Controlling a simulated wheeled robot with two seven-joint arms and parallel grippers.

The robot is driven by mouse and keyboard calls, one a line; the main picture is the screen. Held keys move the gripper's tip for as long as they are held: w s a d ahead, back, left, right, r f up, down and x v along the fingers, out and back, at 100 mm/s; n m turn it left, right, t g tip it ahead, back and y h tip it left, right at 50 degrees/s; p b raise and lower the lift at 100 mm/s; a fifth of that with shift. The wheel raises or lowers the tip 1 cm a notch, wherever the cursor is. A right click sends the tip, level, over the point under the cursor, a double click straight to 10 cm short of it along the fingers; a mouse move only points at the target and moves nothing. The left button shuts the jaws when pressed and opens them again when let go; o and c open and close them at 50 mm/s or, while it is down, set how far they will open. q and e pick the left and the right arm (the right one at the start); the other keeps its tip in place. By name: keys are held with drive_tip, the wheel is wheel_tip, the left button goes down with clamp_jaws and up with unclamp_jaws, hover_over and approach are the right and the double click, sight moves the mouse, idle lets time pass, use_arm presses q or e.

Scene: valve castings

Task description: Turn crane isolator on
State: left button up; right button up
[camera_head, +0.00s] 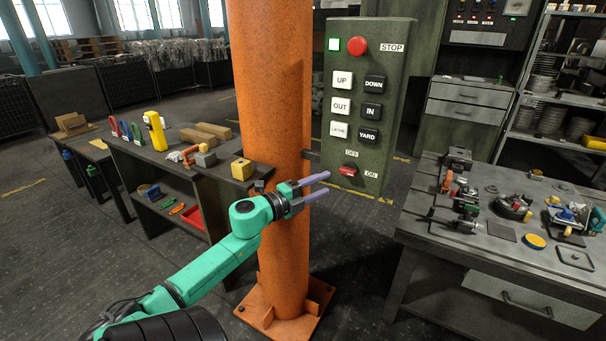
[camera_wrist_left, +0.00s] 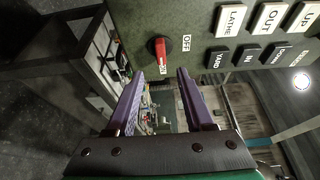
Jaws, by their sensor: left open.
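The crane isolator is a red rotary handle (camera_head: 348,170) low on a green-grey control panel (camera_head: 383,60). An OFF label (camera_head: 351,153) is above it and an ON label (camera_head: 371,173) at its right. The handle lies roughly sideways, in line with the ON label. In the left wrist view the red handle (camera_wrist_left: 160,48) stands beyond the fingertips, with OFF at its right and ON below it. My left gripper (camera_head: 328,183) is open and empty, a little left of and below the handle, apparently not touching it. Its purple fingers (camera_wrist_left: 160,74) are spread. My right gripper is not seen.
An orange column (camera_head: 272,90) stands behind my left gripper. A workbench (camera_head: 420,225) with castings is at right; a bench (camera_head: 150,155) with tools is at left.

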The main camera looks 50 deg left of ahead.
use_arm(q)
drive_tip(key=s, duration=0.6)
drive_tip(key=shift+s+a, duration=0.15)
drive_tip(key=s+a+f+n+g+y, duration=0.1)
drive_tip(key=a+f+n+y, duration=0.15)
drive_tip(key=f, duration=0.45)
drive_tip(key=s+a+f+n+g+y, duration=0.15)
drive_tip(key=f+n, duration=0.25)
drive_tip(key=f, duration=0.4)
drive_tip(key=s+a+f+n+g+y, duration=0.1)
drive_tip(key=a+f+n, duration=0.2)
drive_tip(key=f, duration=0.4)
drive_tip(key=s+d+f+n+g, duration=0.2)
drive_tip(key=s+d+f+g, duration=0.15)
drive_tip(key=f, duration=0.75)
drive_tip(key=s+d+f+n+g, duration=0.25)
drive_tip(key=s+f, duration=0.25)
drive_tip(key=f, duration=0.6)
drive_tip(key=s+d+f+n+g+h, duration=0.2)
drive_tip(key=s+d+f+g+h, duration=0.2)
drive_tip(key=s+d+f, duration=1.3)
drive_tip(key=s+d+g, duration=0.2)
drive_tip(key=d+g, duration=0.1)
drive_tip(key=shift+s+d, duration=0.2)
drive_tip(key=shift+s, duration=0.05)
